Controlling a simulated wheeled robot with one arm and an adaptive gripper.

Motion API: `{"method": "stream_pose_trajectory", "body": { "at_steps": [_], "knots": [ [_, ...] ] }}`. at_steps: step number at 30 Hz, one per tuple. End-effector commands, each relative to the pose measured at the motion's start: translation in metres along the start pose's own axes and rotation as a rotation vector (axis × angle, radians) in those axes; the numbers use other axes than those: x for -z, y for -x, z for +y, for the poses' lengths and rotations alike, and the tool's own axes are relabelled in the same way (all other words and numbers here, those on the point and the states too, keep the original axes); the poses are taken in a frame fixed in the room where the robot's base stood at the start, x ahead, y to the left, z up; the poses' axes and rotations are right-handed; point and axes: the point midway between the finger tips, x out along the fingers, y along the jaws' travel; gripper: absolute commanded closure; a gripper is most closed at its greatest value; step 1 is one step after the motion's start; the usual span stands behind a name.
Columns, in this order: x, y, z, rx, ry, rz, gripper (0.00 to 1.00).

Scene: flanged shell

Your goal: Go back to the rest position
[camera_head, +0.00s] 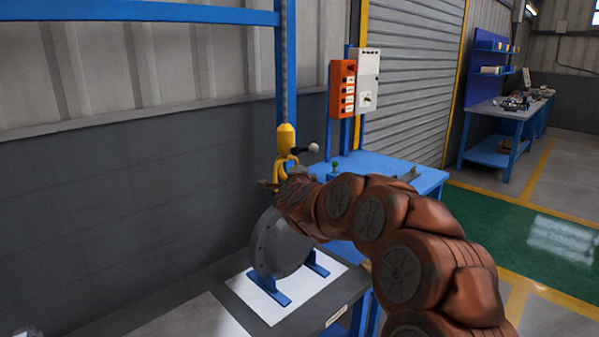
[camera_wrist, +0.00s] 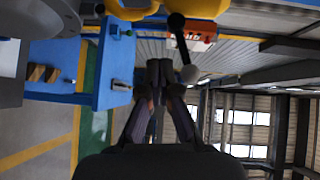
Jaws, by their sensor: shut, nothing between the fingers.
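My gripper (camera_wrist: 160,70) is shut and empty in the wrist view, its two dark fingers together. In the head view my arm reaches in from the lower right, and its end is beside the yellow hook, mostly hidden by the arm. The grey flanged shell (camera_head: 277,246) stands upright on blue supports (camera_head: 270,287) on a white sheet; my arm covers part of it. The yellow hoist hook (camera_head: 286,138) hangs above the shell on a chain. A dark lever with a pale ball knob (camera_head: 313,147) sticks out beside it; the knob (camera_wrist: 189,74) also shows right of my fingertips.
A blue frame post (camera_head: 283,60) and crossbar (camera_head: 140,10) stand behind the hoist. An orange button box (camera_head: 342,90) and a white box (camera_head: 366,66) are mounted behind the blue bench (camera_head: 425,178). Open green floor (camera_head: 520,225) lies to the right.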

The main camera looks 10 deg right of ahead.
Motion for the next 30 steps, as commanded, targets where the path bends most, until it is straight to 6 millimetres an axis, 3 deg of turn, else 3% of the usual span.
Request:
{"method": "stream_pose_trajectory", "body": {
  "at_steps": [6, 11, 17, 21, 26, 30],
  "knots": [
    [-0.003, 0.003, -0.002, -0.004, 0.01, -0.014, 1.0],
    [-0.028, 0.027, -0.011, -0.043, 0.095, -0.138, 1.0],
    [-0.073, 0.099, -0.011, -0.138, 0.321, -0.414, 1.0],
    [-0.09, 0.16, 0.005, -0.218, 0.5, -0.599, 1.0],
    [-0.087, 0.235, 0.033, -0.321, 0.711, -0.788, 1.0],
    [-0.067, 0.304, 0.063, -0.434, 0.888, -0.943, 1.0]
  ]
}}
